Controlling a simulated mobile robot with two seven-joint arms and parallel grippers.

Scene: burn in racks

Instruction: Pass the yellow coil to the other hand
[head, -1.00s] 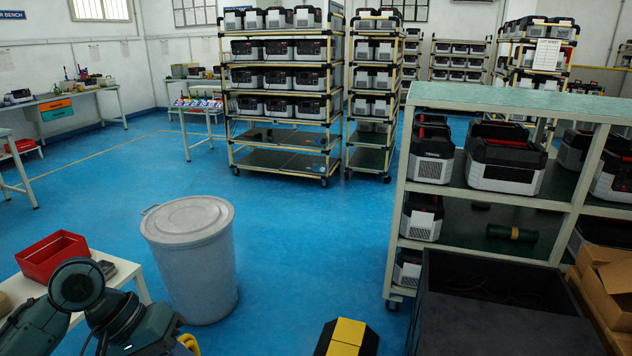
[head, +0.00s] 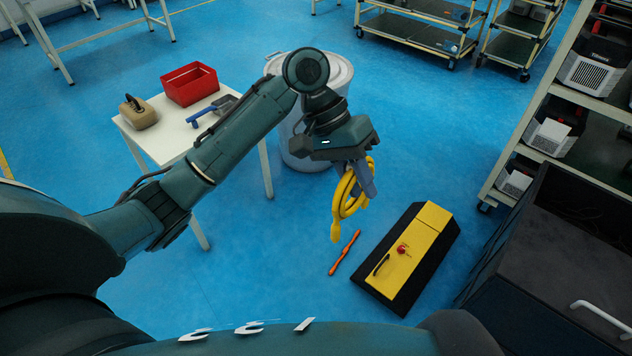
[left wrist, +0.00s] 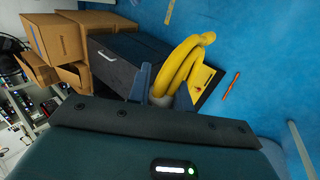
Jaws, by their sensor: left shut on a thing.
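The yellow coil (head: 347,201) hangs from my left gripper (head: 361,180) in the head view, held above the blue floor. The left gripper is shut on it. In the left wrist view the coil (left wrist: 183,68) loops out from between the fingers (left wrist: 162,88), which partly hide it. My right gripper is in neither view.
A white table (head: 150,132) holds a red bin (head: 189,85), a tan case (head: 138,112) and a blue-handled tool (head: 212,110). A grey barrel (head: 296,142) stands behind my arm. A black-and-yellow box (head: 408,258) and an orange tool (head: 345,253) lie on the floor. A dark crate (head: 560,262) stands right.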

